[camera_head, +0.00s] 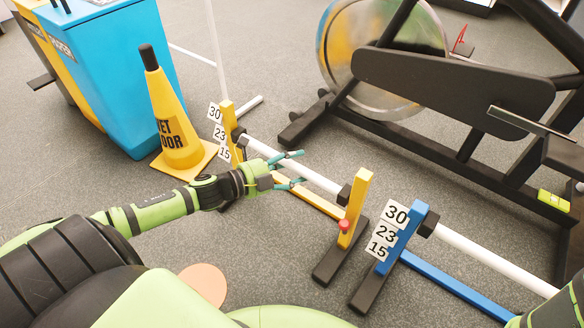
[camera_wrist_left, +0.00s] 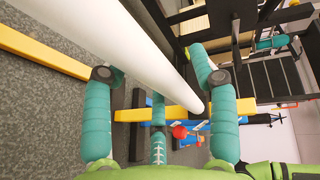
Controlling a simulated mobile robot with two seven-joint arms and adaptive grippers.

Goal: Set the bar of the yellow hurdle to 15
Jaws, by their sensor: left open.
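The yellow hurdle has two yellow posts, the far one (camera_head: 229,125) and the near one (camera_head: 355,208), on dark feet. Its white bar (camera_head: 318,181) runs between black holders. Labels 30, 23 and 15 (camera_head: 224,153) hang by the far post. A red knob (camera_head: 344,225) sits low on the near post and shows in the left wrist view (camera_wrist_left: 180,132). My left gripper (camera_head: 296,168) is open at the bar; the bar (camera_wrist_left: 150,55) passes between its spread fingers. I cannot tell whether they touch. A teal part, probably my right gripper (camera_wrist_left: 270,43), is small; its opening is unclear.
A blue hurdle (camera_head: 402,238) with its own 30, 23 and 15 labels and white bar stands close at the right. A yellow wet-floor cone (camera_head: 178,125) and a blue cart (camera_head: 118,70) stand left. A black exercise machine (camera_head: 450,85) fills the back right.

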